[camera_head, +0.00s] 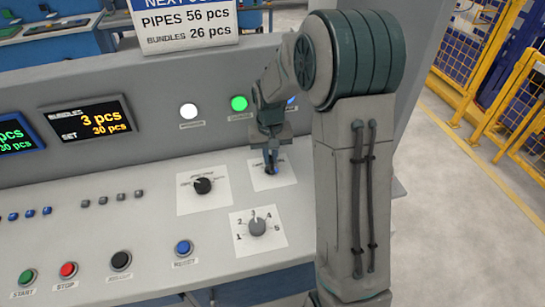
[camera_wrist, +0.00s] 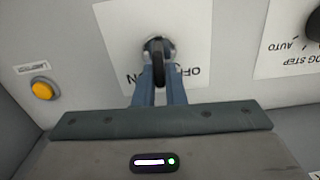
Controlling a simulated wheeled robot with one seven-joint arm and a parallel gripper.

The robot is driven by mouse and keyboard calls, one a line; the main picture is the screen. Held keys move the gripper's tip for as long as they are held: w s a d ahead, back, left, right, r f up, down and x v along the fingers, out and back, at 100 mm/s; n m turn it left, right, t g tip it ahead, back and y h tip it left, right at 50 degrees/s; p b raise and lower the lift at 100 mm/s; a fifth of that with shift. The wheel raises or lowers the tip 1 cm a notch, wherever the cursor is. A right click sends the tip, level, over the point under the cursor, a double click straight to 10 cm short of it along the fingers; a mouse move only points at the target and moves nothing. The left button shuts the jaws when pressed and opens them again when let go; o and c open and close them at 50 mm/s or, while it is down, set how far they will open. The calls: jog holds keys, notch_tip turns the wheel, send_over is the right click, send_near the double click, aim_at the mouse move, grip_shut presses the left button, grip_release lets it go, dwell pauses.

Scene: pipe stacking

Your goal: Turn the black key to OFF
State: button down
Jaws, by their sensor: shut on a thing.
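The black key (camera_wrist: 158,68) sits in a round metal lock on a white label plate (camera_wrist: 113,30) in the wrist view. The plate's lettering appears upside down, with OFF to the right of the key and the end of ON to the left. The key shows as a narrow dark upright shape, roughly in line with the fingers. My gripper (camera_wrist: 159,84) is shut on the key, one blue-grey finger on each side. In the head view my gripper (camera_head: 271,163) points down at the plate (camera_head: 287,180) and mostly hides the key.
A black selector knob (camera_head: 203,185) is left of the key plate, and a grey numbered dial (camera_head: 257,227) is just in front. A green lamp (camera_head: 239,103) and white lamp (camera_head: 188,111) stand behind. The wrist view shows a yellow button (camera_wrist: 43,89).

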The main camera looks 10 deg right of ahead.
jog(key=n, duration=0.4)
jog(key=shift+a+n, duration=0.2)
jog(key=shift+n, duration=0.1)
jog(key=shift+s+a+r+n, duration=0.1)
jog(key=shift+a+n, duration=0.05)
jog(key=shift+n, duration=1.1)
jog(key=shift+a+n, duration=0.1)
jog(key=shift+n, duration=1.15)
jog(key=c, duration=1.5)
grip_release()
notch_tip(320, 180, up, 14)
jog(key=shift+b, duration=0.45)
